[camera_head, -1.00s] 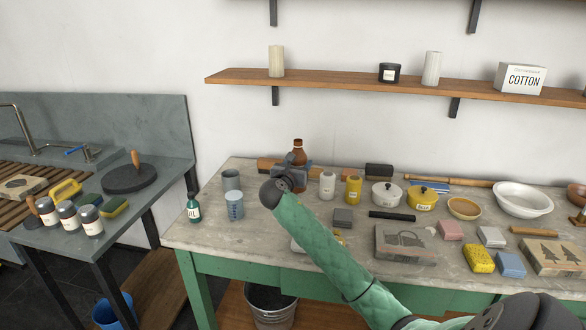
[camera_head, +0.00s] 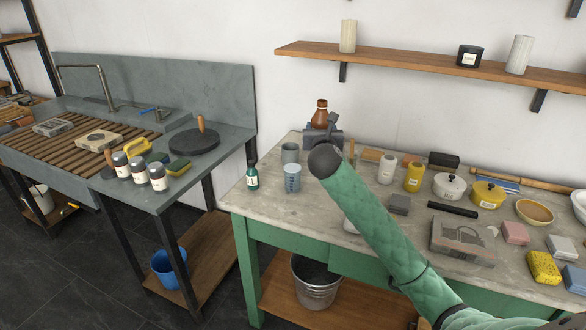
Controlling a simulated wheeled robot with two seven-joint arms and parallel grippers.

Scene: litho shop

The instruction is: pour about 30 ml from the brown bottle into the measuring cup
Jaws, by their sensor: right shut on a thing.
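The brown bottle (camera_head: 320,113) stands out above my right gripper (camera_head: 322,136) at the back left of the table; its lower part is hidden by the gripper and arm. My right gripper is shut on it, and the bottle looks upright. I cannot tell whether its base touches the table. The measuring cup (camera_head: 292,178), a bluish translucent cup with markings, stands upright near the table's front left, in front and left of the bottle. My left gripper is not in view.
A grey cup (camera_head: 290,153) stands just behind the measuring cup. A green bottle (camera_head: 252,177) stands to its left at the table (camera_head: 262,215) edge. White and yellow bottles (camera_head: 413,177) and pots stand to the right. A shelf (camera_head: 400,62) hangs above.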

